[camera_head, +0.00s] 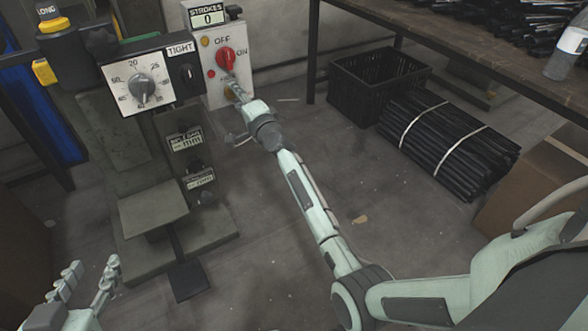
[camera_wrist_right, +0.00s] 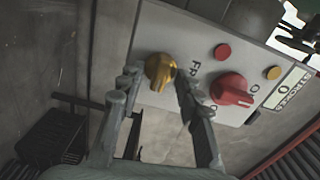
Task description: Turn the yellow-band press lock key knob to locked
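The press's pale control box (camera_head: 205,45) carries a red knob (camera_head: 226,60) marked OFF and ON. Below it, a yellow knob (camera_head: 232,92) is mostly hidden by my right gripper (camera_head: 237,95). In the right wrist view the yellow knob (camera_wrist_right: 160,72) shows clearly, with a label beginning "FR" partly covered by a finger. My right gripper (camera_wrist_right: 160,92) is open, its fingers on either side of the yellow knob; I cannot tell whether they touch it. The knob's setting is unclear. My left gripper (camera_head: 90,275) is open and empty at lower left.
A dial (camera_head: 142,88) and a black TIGHT knob (camera_head: 187,72) sit left of the control box. The red knob (camera_wrist_right: 232,90) is close to the right finger. A black crate (camera_head: 375,82), bundled black rods (camera_head: 440,140) and a workbench (camera_head: 480,50) stand right. Floor between is mostly clear.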

